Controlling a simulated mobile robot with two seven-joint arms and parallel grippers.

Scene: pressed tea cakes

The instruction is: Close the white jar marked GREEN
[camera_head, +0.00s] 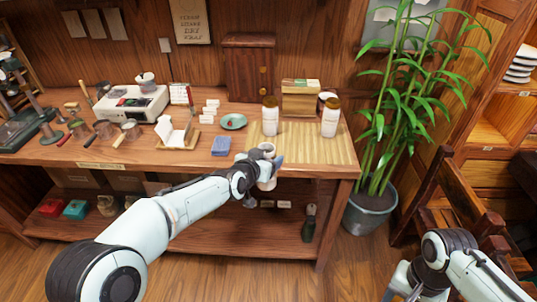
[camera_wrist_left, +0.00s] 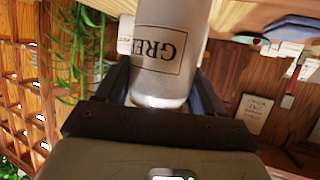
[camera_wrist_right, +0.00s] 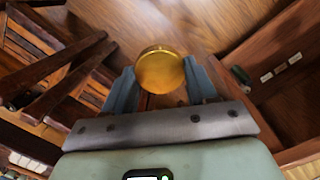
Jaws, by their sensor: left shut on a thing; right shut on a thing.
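The white jar (camera_wrist_left: 165,55) fills the middle of the left wrist view, its label upside down and reading "GRE", the rest cut off by the curve. My left gripper (camera_head: 266,172) is shut around it, just in front of the table's front edge in the head view. The jar's pale top (camera_head: 267,147) shows there with no gold lid on it. My right gripper (camera_wrist_right: 160,80) is shut on a round gold lid (camera_wrist_right: 160,70), seen face on in the right wrist view. In the head view the right hand is low at the right and the lid is hidden.
Two white jars with gold-brown lids (camera_head: 270,116) (camera_head: 331,118) stand on the bamboo mat (camera_head: 305,153). A potted plant (camera_head: 372,212) and a wooden chair (camera_head: 455,190) stand to the right.

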